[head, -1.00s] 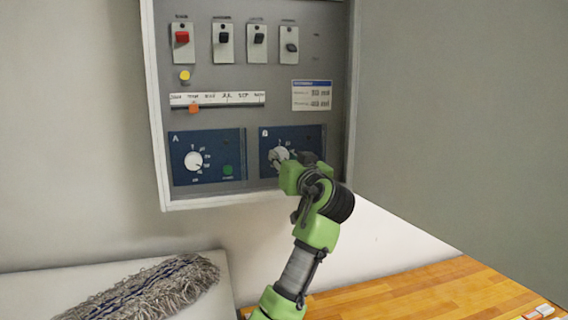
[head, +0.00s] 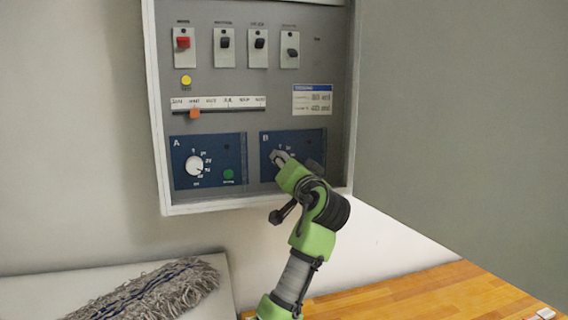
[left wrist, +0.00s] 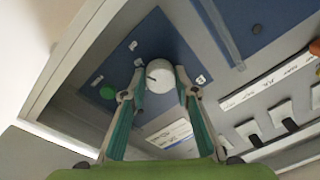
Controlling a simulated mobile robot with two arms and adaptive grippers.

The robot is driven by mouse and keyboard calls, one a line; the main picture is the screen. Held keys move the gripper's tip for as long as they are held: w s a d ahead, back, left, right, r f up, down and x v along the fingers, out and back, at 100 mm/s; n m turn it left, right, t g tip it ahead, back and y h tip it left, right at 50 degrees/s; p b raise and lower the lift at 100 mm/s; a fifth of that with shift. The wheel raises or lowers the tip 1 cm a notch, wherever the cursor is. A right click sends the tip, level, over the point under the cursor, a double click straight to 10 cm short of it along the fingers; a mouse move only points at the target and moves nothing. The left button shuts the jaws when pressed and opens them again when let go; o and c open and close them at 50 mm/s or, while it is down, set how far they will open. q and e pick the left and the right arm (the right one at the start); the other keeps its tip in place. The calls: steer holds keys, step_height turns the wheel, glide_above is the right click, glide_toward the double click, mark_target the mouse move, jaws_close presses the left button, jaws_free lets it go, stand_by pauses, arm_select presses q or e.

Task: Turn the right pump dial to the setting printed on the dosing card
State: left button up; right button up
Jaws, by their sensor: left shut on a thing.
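The right pump dial is on the blue panel marked B (head: 318,140). In the head view my left gripper (head: 280,157) covers the dial. In the left wrist view the white dial (left wrist: 160,74) sits between the two fingertips of my left gripper (left wrist: 161,88), which is shut on it. A short dark mark shows on the dial's face; the printed numbers around it are partly hidden. The dosing card (head: 312,99), white with a blue header, is above panel B; its print is too blurred to read surely. My right gripper is not in view.
Panel A (head: 235,150) with its own white dial (head: 195,166) and a green button (head: 228,175) is to the left. Switches, a yellow button (head: 186,80) and an orange slider (head: 195,113) are above. A mop head (head: 150,292) lies below left.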

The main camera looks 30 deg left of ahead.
arm_select(q)
steer(key=shift+f, duration=0.15)
steer(key=o, duration=1.1)
steer(key=shift+d, duration=0.15)
steer(key=v, duration=1.2)
